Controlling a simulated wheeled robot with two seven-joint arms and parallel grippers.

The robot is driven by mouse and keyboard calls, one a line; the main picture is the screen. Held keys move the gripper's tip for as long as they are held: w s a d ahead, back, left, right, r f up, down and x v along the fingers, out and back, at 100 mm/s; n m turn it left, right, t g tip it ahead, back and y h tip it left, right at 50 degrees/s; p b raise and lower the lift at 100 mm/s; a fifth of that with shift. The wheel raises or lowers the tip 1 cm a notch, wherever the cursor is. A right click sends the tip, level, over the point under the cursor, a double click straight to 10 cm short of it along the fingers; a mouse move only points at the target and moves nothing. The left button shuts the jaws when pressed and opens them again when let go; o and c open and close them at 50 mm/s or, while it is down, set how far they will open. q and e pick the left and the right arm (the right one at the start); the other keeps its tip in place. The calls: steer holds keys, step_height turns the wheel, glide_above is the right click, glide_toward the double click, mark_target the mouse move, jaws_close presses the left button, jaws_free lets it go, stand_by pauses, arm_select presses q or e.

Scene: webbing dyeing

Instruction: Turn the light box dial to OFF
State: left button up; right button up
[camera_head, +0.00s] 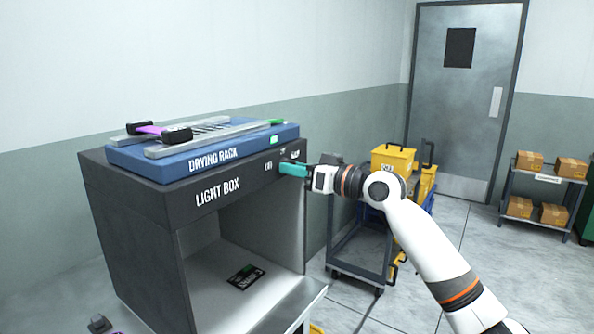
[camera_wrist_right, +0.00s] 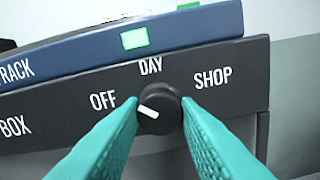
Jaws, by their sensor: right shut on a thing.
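The light box (camera_head: 150,195) is a dark grey, open-fronted cabinet. Its black round dial (camera_wrist_right: 158,110) sits on the front panel below the labels OFF (camera_wrist_right: 102,100), DAY and SHOP. The dial's white mark (camera_wrist_right: 148,113) slants up and left, roughly toward OFF. My right gripper (camera_head: 291,169) reaches the upper right of the panel. In the right wrist view its teal fingers (camera_wrist_right: 159,115) stand on both sides of the dial, shut on it. In the head view the fingers hide the dial.
A blue drying rack (camera_head: 180,165) lies on top of the light box, with a purple-and-black strap item (camera_head: 155,131). A dark card (camera_head: 246,276) lies inside the box. A cart with yellow bins (camera_head: 392,160) stands behind my right arm. Floor is free near the door (camera_head: 465,100).

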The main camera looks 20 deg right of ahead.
steer(key=shift+f, duration=0.15)
steer(key=o, duration=1)
steer(key=b+v, duration=0.3)
steer(key=v, duration=0.9)
steer(key=shift+w, duration=0.1)
